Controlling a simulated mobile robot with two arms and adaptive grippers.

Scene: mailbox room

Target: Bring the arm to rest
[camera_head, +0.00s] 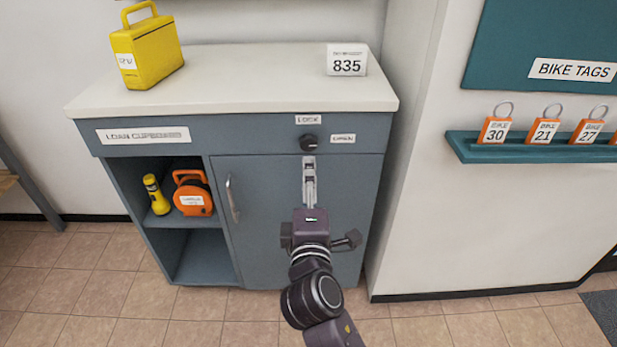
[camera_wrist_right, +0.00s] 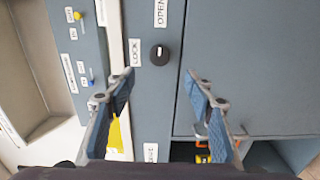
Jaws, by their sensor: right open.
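My right gripper (camera_head: 309,162) is in front of the loan cupboard (camera_head: 270,185), just below a black knob (camera_head: 309,143) on its upper strip. In the right wrist view my right gripper (camera_wrist_right: 160,88) is open, with two blue-padded fingers apart and nothing between them. The knob (camera_wrist_right: 159,54) shows beyond the fingertips, apart from them. It sits between labels reading LOCK and OPEN; its pale mark appears to face the OPEN label. The cupboard door (camera_head: 285,225) looks shut. My left gripper is not in view.
A yellow case (camera_head: 150,52) and an 835 sign (camera_head: 347,60) stand on the white top. A yellow torch (camera_head: 156,195) and an orange item (camera_head: 193,193) sit in the open shelf. Orange bike tags (camera_head: 545,130) stand on a teal wall ledge. Floor is clear around the cupboard.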

